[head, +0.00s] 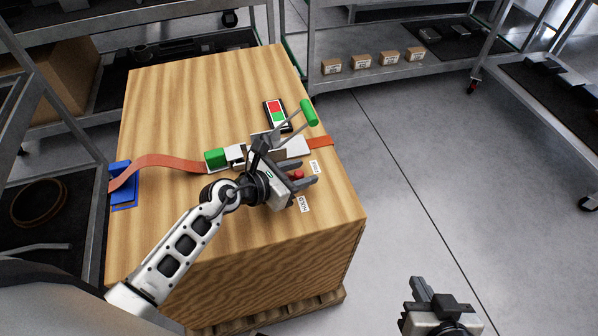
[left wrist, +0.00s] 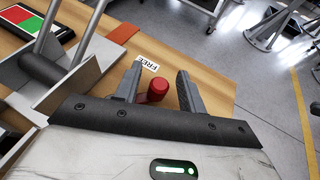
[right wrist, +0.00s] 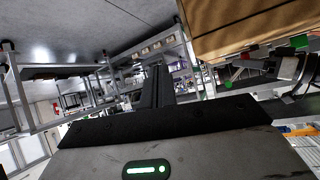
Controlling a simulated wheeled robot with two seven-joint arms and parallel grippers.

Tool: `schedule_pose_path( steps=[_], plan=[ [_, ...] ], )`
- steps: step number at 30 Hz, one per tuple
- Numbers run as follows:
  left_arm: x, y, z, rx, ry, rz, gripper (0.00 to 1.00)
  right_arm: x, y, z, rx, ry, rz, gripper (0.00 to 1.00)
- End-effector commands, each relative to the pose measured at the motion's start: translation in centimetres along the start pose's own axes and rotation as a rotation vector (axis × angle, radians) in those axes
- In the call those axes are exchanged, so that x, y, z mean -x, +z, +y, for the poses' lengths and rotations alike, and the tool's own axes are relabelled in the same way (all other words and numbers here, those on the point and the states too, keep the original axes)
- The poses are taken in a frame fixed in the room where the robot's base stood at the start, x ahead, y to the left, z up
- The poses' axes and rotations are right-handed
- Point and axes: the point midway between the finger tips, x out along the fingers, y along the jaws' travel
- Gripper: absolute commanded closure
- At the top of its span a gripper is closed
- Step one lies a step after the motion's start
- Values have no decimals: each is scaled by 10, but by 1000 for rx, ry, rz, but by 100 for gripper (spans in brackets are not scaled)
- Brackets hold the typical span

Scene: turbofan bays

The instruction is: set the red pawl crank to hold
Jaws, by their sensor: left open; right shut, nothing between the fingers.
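The red pawl crank's knob (head: 297,174) is near the right edge of the wooden crate top. In the left wrist view the red knob (left wrist: 157,90) stands between the two open fingers of my left gripper (left wrist: 157,88), nearer the left finger. My left gripper (head: 305,180) is open around the knob in the head view. A FREE label (head: 314,167) lies above the knob and a HOLD label (head: 304,204) below it. My right gripper (head: 420,288) is shut and empty, away from the crate, over the floor.
A ratchet with a green-handled lever (head: 309,112) and an orange strap (head: 170,161) lies across the crate top (head: 200,100). A red-and-green panel (head: 277,114) is behind it. Shelves with small boxes (head: 361,61) stand behind. The floor to the right is clear.

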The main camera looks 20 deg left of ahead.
Motion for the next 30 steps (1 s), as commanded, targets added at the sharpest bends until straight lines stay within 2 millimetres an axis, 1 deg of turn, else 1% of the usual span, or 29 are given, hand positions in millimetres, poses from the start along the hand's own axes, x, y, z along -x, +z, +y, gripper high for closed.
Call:
schedule_pose_path(
  steps=[4, 5, 6, 9, 13, 16, 19, 22, 27, 30],
  plan=[
    [0, 0, 0, 0, 0, 0, 60, 0, -1, 0, -1, 0, 1, 100],
    [0, 0, 0, 0, 0, 0, 62, 0, -1, 0, -1, 0, 1, 100],
    [0, 0, 0, 0, 0, 0, 74, 0, -1, 0, -1, 0, 1, 100],
    [0, 0, 0, 1, 0, 0, 100, 0, 0, 0, -1, 0, 1, 100],
    [0, 0, 0, 0, -1, 0, 100, 0, 1, 0, -1, 0, -2, 100],
    [1, -4, 1, -15, -25, 1, 100, -5, 7, 0, -5, -1, -3, 100],
    [3, -7, 1, -43, -84, 0, 100, -12, 16, 0, -19, -7, 1, 100],
    [6, -9, 0, -72, -151, 0, 100, -17, 21, -1, -37, -15, 14, 100],
    [11, -8, -2, -98, -229, -1, 100, -16, 14, -4, -59, -27, 46, 100],
    [12, -5, -3, -101, -240, 0, 100, -13, 12, -5, -62, -28, 47, 100]
  ],
)
